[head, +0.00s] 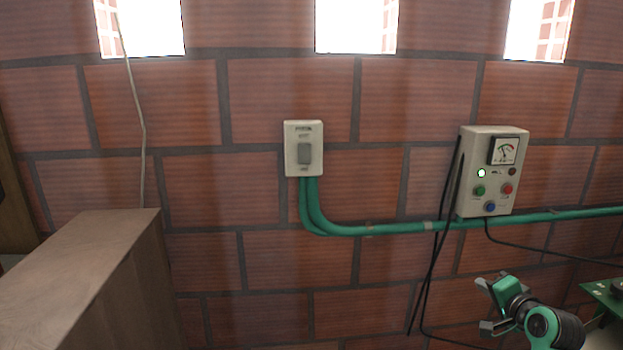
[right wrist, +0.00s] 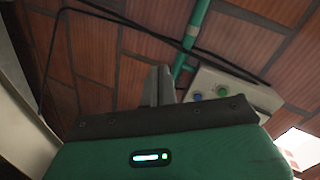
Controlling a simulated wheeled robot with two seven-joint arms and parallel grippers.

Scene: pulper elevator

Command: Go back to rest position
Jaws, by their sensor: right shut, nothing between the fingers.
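My right gripper (head: 488,286) is at the lower right in the head view, in front of the brick wall and below the grey control box (head: 472,180). It is shut and empty. In the right wrist view its grey fingers (right wrist: 158,86) stand close together beyond the green gripper body, pointing towards the wall. They seem apart from the box and the green pipe, though the distance is hard to judge. My left gripper is not in view.
The control box has a dial, a lit green lamp and several buttons. A switch (head: 304,153) joins a green pipe (head: 390,229). Black cables (head: 431,270) hang near my right gripper. A wooden cabinet (head: 85,265) stands at left. A green board (head: 602,292) is at right.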

